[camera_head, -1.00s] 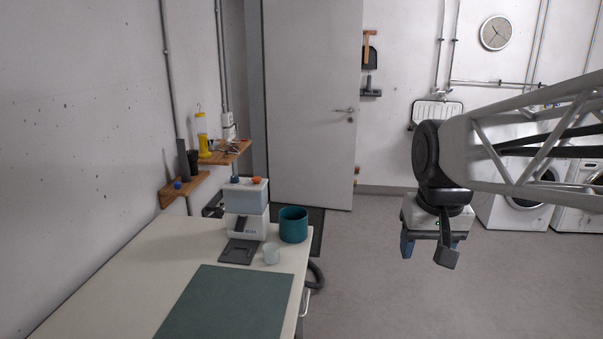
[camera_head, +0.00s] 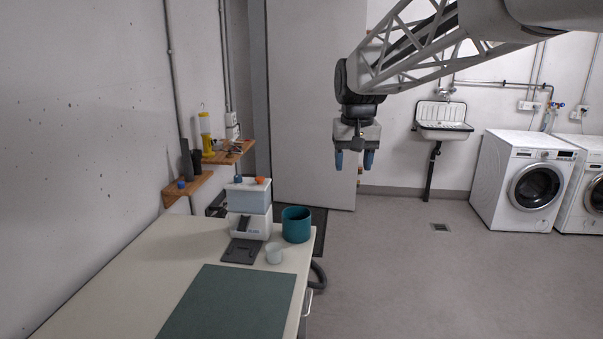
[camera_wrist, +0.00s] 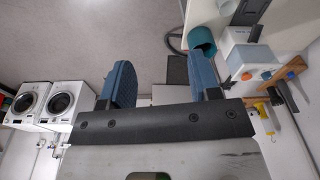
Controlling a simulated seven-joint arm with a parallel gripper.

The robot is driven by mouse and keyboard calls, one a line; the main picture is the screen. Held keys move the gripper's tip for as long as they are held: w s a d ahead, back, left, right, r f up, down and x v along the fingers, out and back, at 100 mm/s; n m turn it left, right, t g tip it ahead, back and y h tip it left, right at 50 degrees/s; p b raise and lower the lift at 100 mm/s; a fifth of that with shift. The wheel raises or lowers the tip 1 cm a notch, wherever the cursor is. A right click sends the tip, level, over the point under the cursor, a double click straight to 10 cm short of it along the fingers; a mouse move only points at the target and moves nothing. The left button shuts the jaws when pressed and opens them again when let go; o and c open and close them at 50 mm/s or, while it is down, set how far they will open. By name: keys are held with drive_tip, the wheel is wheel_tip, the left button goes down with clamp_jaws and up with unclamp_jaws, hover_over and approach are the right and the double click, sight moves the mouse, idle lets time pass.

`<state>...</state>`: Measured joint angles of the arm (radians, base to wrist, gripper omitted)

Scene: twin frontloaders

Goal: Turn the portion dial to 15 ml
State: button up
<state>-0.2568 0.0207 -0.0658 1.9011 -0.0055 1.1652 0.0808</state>
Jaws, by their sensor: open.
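The dispenser (camera_head: 249,201) stands on the table at its far end. It has a white base and a pale blue container, and shows in the wrist view (camera_wrist: 238,38) at the right. An orange knob (camera_head: 260,180) and a small blue knob (camera_head: 238,179) are on its top. I cannot tell which part is the portion dial, and no ml marks can be read. My gripper (camera_head: 354,165) is open and empty, pointing down in the air to the right of the dispenser and well apart from it. Its blue fingers also show in the wrist view (camera_wrist: 163,80).
A teal pot (camera_head: 296,225) stands close to the dispenser's right. A small pale cup (camera_head: 274,254) and a dark grey plate (camera_head: 241,251) are in front. A green mat (camera_head: 230,305) covers the near table. Wooden shelves (camera_head: 229,152) hang behind left. The air between gripper and dispenser is clear.

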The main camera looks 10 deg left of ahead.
drive_tip(key=w+a, duration=1)
drive_tip(key=n+g, duration=0.1)
drive_tip(key=n, duration=0.1)
hover_over(238, 176)
drive_tip(key=f, duration=0.7)
drive_tip(key=shift+d+f, duration=0.3)
drive_tip(key=shift+f, duration=0.1)
drive_tip(key=shift+w+a+f+n, duration=0.1)
drive_tip(key=shift+a+f+n, duration=0.15)
drive_tip(key=shift+a, duration=0.2)
drive_tip(key=shift+f, duration=3.85)
